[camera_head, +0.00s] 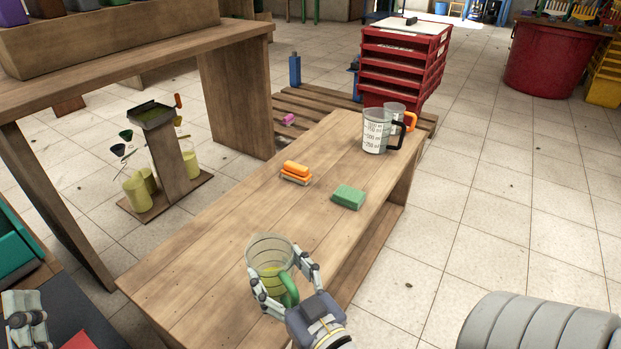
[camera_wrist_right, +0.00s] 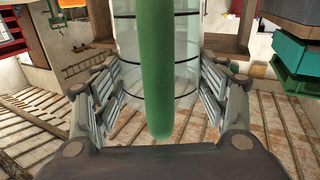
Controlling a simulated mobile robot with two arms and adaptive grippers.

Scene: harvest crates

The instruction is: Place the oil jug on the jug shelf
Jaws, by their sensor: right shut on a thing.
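The oil jug (camera_head: 268,253) is a clear cylinder with a green handle and some yellowish-green liquid low inside. My right gripper (camera_head: 284,288) is shut on it, with fingers on both sides of the green handle. In the right wrist view the green handle (camera_wrist_right: 157,75) stands between the fingers, in front of the clear jug wall (camera_wrist_right: 188,70). The jug appears upright at the near end of the wooden bench shelf (camera_head: 225,270); whether its base touches the wood I cannot tell. My left gripper (camera_head: 25,318) is at the lower left.
Orange sponges (camera_head: 295,172) and a green sponge (camera_head: 348,197) lie mid-bench. Red stacked crates (camera_head: 402,62) stand beyond it on a pallet. A wooden table (camera_head: 150,50) and a rack with yellow-green cups (camera_head: 137,193) are at the left.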

